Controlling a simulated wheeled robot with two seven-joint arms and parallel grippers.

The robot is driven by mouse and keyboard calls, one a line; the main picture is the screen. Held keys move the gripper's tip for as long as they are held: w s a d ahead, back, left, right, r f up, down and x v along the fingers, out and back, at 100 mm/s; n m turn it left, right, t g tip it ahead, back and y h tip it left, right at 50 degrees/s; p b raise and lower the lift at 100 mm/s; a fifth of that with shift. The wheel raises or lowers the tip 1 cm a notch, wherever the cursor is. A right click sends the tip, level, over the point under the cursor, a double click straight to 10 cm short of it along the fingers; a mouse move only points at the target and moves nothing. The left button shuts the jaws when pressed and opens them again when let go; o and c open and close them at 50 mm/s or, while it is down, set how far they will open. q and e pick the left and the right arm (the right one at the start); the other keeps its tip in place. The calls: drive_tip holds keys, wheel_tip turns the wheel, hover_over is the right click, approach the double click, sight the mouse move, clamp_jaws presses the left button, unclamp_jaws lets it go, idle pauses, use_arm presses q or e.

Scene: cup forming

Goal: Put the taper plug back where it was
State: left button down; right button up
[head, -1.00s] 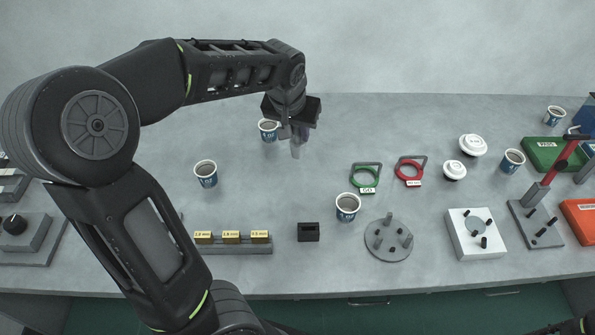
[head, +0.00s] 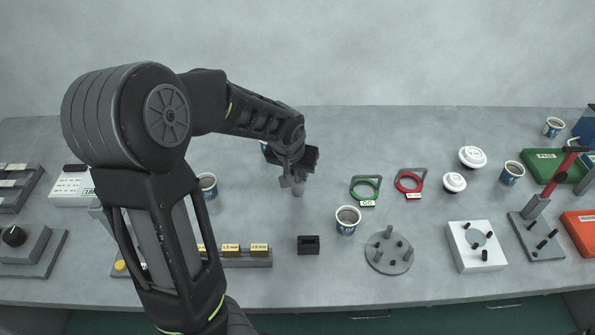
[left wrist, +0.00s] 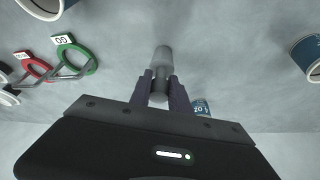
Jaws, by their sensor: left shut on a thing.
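My left gripper (head: 292,181) is shut on the taper plug (head: 298,188), a small grey tapered cylinder, and holds it over the bench behind the row of tools. In the left wrist view the taper plug (left wrist: 162,62) points away from the fingers of my left gripper (left wrist: 160,92). Whether the plug touches the bench I cannot tell. A small black block (head: 308,245) with a dark opening on top stands nearer the front edge, empty as far as I see. My right gripper does not show.
A coffee cup (head: 347,220) stands right of the black block. Behind it lie a green ring gauge (head: 366,188) and a red one (head: 409,182). A round pegged plate (head: 388,250) and a white block (head: 475,247) are further right. Yellow-labelled gauges (head: 245,255) lie left of the block.

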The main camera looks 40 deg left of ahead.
use_arm(q)
drive_tip(key=shift+f, duration=0.2)
drive_tip(key=c, duration=1.2)
unclamp_jaws()
drive_tip(key=shift+r, duration=0.1)
drive_tip(key=shift+s+d+r, duration=0.1)
drive_tip(key=shift+r, duration=0.45)
drive_tip(key=v, duration=1.1)
drive_tip(key=shift+s, duration=0.15)
